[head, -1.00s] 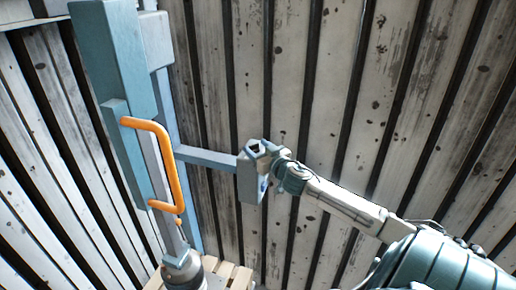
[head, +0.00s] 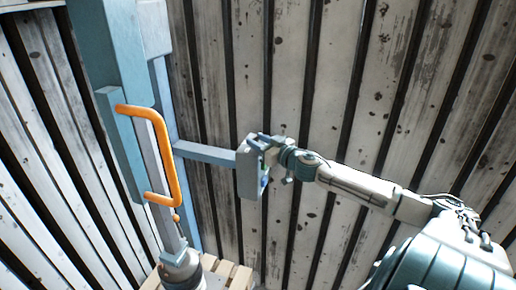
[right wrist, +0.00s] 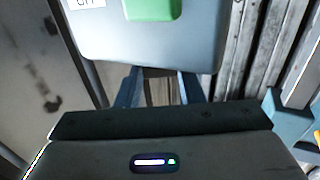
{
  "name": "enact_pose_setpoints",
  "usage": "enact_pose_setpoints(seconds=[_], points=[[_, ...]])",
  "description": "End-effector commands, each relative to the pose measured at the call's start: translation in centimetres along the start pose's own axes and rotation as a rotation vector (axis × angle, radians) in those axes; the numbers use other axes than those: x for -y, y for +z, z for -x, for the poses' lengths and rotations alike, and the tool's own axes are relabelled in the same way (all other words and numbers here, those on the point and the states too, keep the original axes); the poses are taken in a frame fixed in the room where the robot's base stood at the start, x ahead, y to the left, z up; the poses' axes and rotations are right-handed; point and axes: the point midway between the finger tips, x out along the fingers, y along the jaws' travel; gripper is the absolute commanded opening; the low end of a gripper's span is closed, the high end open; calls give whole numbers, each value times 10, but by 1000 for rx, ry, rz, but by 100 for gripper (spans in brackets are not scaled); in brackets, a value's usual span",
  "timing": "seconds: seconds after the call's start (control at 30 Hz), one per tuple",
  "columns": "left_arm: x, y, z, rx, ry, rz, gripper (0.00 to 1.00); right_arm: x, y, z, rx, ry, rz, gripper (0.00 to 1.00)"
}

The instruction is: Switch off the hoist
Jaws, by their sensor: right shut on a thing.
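The hoist is a blue-grey column (head: 103,50) on the left in the head view. A horizontal bar (head: 207,154) runs from it to a grey control box (head: 249,172). In the right wrist view the box (right wrist: 150,40) fills the top, with a green part (right wrist: 151,8) and a white label (right wrist: 86,3), partly cut off, that seems to read OFF. My right gripper (head: 263,143) is at the box's upper right edge. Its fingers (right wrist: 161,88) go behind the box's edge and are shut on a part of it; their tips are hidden. My left gripper is out of view.
An orange handle (head: 162,140) sticks out of the column. A wooden pallet (head: 237,277) lies at its foot. Plank walls (head: 335,80) stand close behind and on the left. The space right of the box holds my right arm.

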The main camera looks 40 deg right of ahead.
Motion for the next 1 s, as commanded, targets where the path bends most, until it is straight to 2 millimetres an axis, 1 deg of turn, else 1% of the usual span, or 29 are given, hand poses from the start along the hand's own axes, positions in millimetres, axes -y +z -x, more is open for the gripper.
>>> enact_pose_setpoints(seconds=[0.03,0.07,0.17,0.2,0.3,0.33,0.4,0.6,1.0], points=[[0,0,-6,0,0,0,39,-2,1,-1,2,-20,8,12],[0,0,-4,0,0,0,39,-3,-1,-1,6,-35,7,12],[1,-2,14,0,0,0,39,-6,-6,-2,24,-79,1,12],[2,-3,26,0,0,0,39,-7,-8,-2,30,-97,-1,12],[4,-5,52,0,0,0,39,-7,-10,-1,31,-145,-4,12],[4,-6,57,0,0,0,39,-7,-9,-1,27,-159,-6,12],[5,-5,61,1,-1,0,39,-7,-5,-1,16,-192,-3,11],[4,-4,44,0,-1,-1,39,-8,2,-1,1,-276,2,12],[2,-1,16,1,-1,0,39,-11,1,-2,2,-413,1,12]])
